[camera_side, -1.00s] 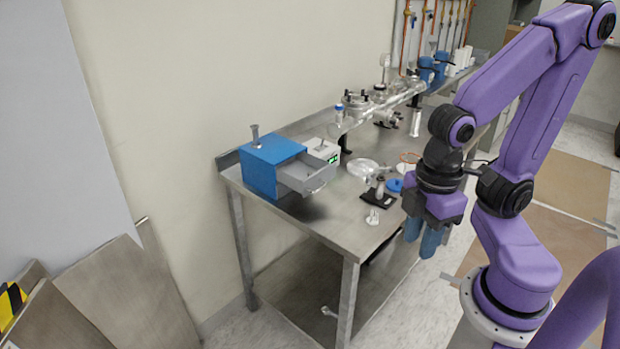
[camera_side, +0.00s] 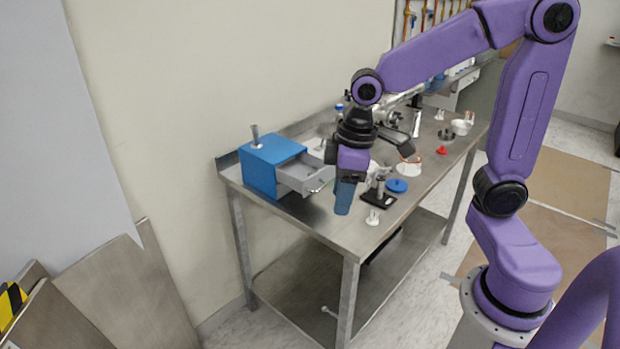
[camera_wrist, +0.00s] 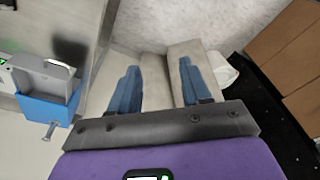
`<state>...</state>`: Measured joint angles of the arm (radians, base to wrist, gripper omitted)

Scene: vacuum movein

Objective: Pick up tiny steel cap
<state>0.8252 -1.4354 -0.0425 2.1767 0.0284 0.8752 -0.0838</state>
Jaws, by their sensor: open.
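No part is plainly recognisable as the tiny steel cap. A small grey metal piece (camera_side: 256,136) stands upright on the blue box (camera_side: 262,175); I cannot tell whether it is the cap. It also shows at the left of the wrist view (camera_wrist: 49,131), beside the blue box (camera_wrist: 48,108). My gripper (camera_side: 344,198) points down above the steel table (camera_side: 330,228), to the right of the box's open drawer (camera_side: 305,178). Its blue fingers (camera_wrist: 160,82) are apart with nothing held between them in the wrist view. The arm hides part of the table behind it.
A small black stand (camera_side: 377,198), a blue disc (camera_side: 397,186) and a small white piece (camera_side: 373,217) are right of my gripper. A red piece (camera_side: 442,150) lies farther back. Glassware crowds the table's rear. The table's front left is clear.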

